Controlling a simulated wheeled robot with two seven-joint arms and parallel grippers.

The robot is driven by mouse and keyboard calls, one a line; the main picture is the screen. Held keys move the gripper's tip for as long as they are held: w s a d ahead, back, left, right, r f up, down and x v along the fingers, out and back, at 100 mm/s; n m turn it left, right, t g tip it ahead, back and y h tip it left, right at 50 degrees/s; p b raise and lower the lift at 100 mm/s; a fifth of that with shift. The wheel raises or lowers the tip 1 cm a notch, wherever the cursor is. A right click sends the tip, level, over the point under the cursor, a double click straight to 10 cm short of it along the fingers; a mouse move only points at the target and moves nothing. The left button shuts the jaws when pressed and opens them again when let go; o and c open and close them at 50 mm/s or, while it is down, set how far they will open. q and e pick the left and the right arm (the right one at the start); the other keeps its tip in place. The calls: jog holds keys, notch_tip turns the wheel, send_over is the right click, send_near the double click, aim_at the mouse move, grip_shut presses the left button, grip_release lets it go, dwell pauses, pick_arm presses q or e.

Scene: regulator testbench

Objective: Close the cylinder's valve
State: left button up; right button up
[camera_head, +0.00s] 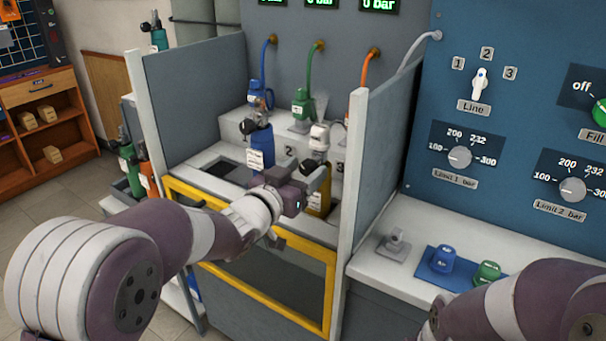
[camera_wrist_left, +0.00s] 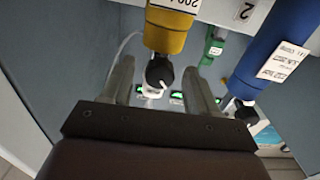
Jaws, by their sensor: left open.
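A yellow cylinder (camera_head: 318,205) stands in the test bay, partly hidden by my left gripper. In the left wrist view the yellow cylinder (camera_wrist_left: 166,38) appears upside down, with its pale valve and black knob (camera_wrist_left: 158,72) between my fingers. My left gripper (camera_head: 318,174) is open in front of this cylinder. In the wrist view, gaps show between both fingers and the knob. A blue cylinder (camera_head: 260,148) stands to its left in the head view, with a dark valve knob on top. My right forearm shows at the lower right, but its gripper is not visible.
Grey side panels (camera_head: 372,150) and a yellow frame (camera_head: 265,288) bound the bay. Blue, green and orange hoses (camera_head: 370,68) hang from the back wall. A blue control panel (camera_head: 520,110) and a white shelf (camera_head: 375,268) with fittings stand at right.

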pick_arm(q)
jog(key=shift+w, duration=0.1)
jog(key=c, duration=1.1)
jog(key=shift+o, duration=0.2)
jog(key=m+b, duration=0.2)
jog(key=m, duration=0.1)
jog(key=shift+f, duration=0.15)
jog(key=shift+m+b, duration=1.6)
jog(key=shift+m, duration=0.8)
